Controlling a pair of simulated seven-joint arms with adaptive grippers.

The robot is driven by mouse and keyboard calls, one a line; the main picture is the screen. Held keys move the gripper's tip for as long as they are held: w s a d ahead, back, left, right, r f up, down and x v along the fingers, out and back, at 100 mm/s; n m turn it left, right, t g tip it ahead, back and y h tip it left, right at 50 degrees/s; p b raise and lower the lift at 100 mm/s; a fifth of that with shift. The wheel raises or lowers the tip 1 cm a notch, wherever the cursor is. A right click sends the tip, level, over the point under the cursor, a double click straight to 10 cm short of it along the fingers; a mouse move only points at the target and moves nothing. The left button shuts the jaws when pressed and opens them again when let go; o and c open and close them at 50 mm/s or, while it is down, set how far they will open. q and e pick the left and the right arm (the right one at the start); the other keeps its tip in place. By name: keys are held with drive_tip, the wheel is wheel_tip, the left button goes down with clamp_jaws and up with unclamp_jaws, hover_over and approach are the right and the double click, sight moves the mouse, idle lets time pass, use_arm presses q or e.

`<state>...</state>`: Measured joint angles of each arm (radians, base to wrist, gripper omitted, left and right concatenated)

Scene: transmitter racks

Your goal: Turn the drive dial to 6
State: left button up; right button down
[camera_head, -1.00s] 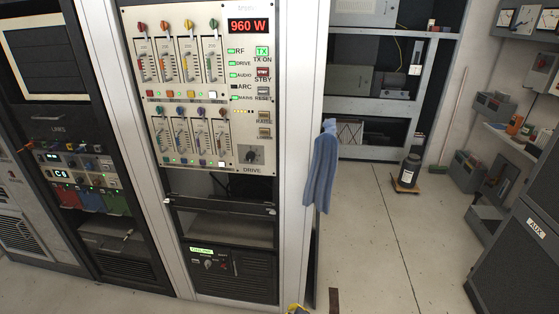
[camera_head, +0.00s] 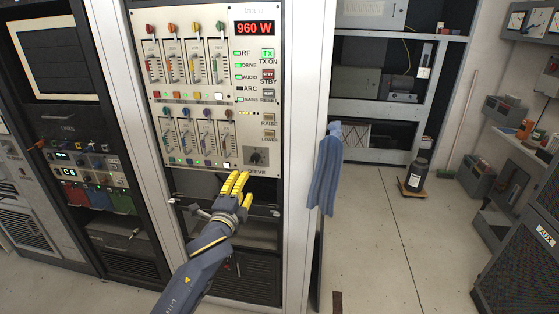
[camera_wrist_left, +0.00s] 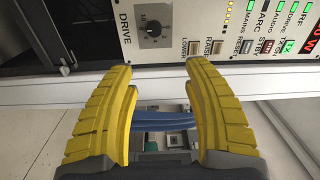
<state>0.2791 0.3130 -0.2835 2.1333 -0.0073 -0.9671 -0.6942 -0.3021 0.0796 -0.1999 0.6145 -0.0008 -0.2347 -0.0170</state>
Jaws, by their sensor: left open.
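The drive dial (camera_head: 256,156) is a dark round knob at the lower right of the cream transmitter panel (camera_head: 244,100). In the left wrist view the dial (camera_wrist_left: 152,29) shows above the fingers, beside the DRIVE label; its setting is too small to read. My left gripper (camera_head: 241,188) has yellow fingers and is just below and left of the dial in the head view, apart from it. In the left wrist view the gripper (camera_wrist_left: 160,75) is open with nothing between its fingertips. My right gripper is not in view.
Sliders and LOWER (camera_wrist_left: 194,47) and RAISE (camera_wrist_left: 217,46) buttons sit close to the dial. A red display (camera_head: 254,28) reads 960 W. A blue cloth (camera_head: 328,170) hangs on the rack's right post. Open floor (camera_head: 380,240) lies to the right.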

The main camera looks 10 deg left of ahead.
sight(254, 160)
use_arm(q)
drive_tip(key=shift+m, duration=0.3)
drive_tip(key=w, duration=0.5)
drive_tip(key=w+a, duration=0.1)
drive_tip(key=w, duration=1.1)
drive_tip(key=shift+w+a+f, duration=0.15)
drive_tip(key=shift+w+f, duration=0.05)
drive_tip(key=shift+f, duration=0.2)
clamp_jaws()
